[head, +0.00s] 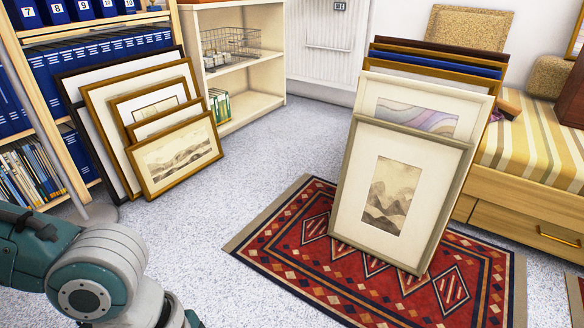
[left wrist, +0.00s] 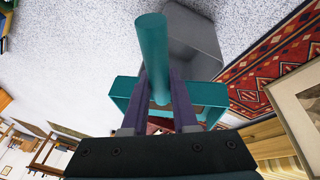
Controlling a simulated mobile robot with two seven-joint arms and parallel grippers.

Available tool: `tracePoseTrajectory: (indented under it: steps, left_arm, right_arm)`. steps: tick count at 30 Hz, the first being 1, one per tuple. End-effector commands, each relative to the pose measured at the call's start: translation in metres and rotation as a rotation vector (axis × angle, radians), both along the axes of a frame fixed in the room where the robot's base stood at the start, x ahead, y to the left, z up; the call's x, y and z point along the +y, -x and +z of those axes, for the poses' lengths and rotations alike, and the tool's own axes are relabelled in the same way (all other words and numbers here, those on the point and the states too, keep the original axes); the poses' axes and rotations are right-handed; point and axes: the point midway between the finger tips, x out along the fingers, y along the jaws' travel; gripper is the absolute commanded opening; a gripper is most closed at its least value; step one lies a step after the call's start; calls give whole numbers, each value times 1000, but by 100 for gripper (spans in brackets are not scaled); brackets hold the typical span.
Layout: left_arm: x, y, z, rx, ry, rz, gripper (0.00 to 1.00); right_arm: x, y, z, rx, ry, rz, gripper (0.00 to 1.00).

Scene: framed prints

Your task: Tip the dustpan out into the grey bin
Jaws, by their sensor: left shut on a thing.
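In the left wrist view my left gripper (left wrist: 160,75) is shut on the teal handle of the dustpan (left wrist: 152,40). The dustpan's teal pan shows on both sides of my dark fingers, partly hidden by them. A grey bin (left wrist: 203,40) shows past the pan at the top middle. The pan overlaps it in the picture; I cannot tell whether they touch or how high the pan is above it. What lies in the pan is hard to make out. The head view shows only part of my left arm at the lower left; dustpan and bin are not in it. My right gripper is not in view.
In the head view, framed prints (head: 394,196) lean in a stack on a red patterned rug (head: 300,235). More frames (head: 180,158) lean by a bookcase (head: 45,110) at the left. A striped daybed (head: 545,150) stands at the right. Speckled floor (head: 265,150) is clear between the stacks.

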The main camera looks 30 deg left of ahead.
Motion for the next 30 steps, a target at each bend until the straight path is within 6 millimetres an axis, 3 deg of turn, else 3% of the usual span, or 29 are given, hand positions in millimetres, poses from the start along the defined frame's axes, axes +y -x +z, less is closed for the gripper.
tracePoseTrajectory:
  steps: [1, 10, 21, 30]
  left_arm:
    - [-3, -2, 9, 6, -16, 0, 0]
    - [-15, -10, 29, 110, -201, -1, 0]
    - [-35, -21, 47, 223, -394, -1, 0]
    - [-55, -32, 55, 295, -517, 1, 0]
  right_arm:
    - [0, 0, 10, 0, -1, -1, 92]
    - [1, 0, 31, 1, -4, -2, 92]
    - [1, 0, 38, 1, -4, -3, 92]
    - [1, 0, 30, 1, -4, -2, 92]
